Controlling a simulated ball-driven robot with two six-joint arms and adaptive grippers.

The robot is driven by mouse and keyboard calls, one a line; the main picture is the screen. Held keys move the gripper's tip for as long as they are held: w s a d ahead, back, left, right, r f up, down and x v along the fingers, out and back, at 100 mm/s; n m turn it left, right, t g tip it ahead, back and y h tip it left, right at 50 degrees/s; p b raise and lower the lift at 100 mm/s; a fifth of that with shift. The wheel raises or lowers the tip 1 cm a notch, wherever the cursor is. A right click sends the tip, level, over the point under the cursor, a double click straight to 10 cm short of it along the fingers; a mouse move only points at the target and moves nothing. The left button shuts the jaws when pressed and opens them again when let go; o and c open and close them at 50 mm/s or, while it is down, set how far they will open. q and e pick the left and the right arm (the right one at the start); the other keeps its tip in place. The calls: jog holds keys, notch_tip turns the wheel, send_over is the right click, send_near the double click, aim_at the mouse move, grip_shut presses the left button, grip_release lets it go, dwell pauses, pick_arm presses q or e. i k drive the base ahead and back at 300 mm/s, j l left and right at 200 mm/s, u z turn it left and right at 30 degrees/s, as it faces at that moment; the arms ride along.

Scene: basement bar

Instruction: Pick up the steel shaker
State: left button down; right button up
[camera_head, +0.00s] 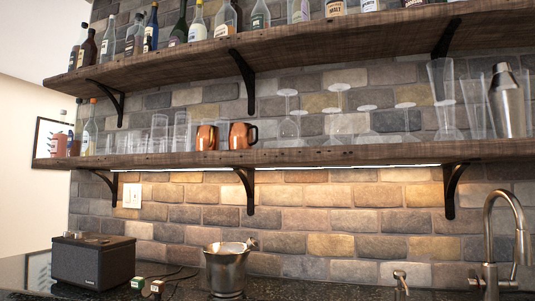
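The steel shaker (507,101) stands upright on the lower wooden shelf (330,155), at the far right of the head view. It is a tall silver body with a narrower domed top. Clear glasses stand just to its left. Neither of my grippers shows in this view.
Bottles line the upper shelf (300,36). Glasses and copper mugs (243,136) share the lower shelf. On the dark counter below are a black speaker (92,262), a metal bucket (226,271) and a tall faucet (490,240). A tall clear glass (474,108) is close beside the shaker.

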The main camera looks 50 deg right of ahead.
aim_at(506, 95)
jog(key=z, duration=3)
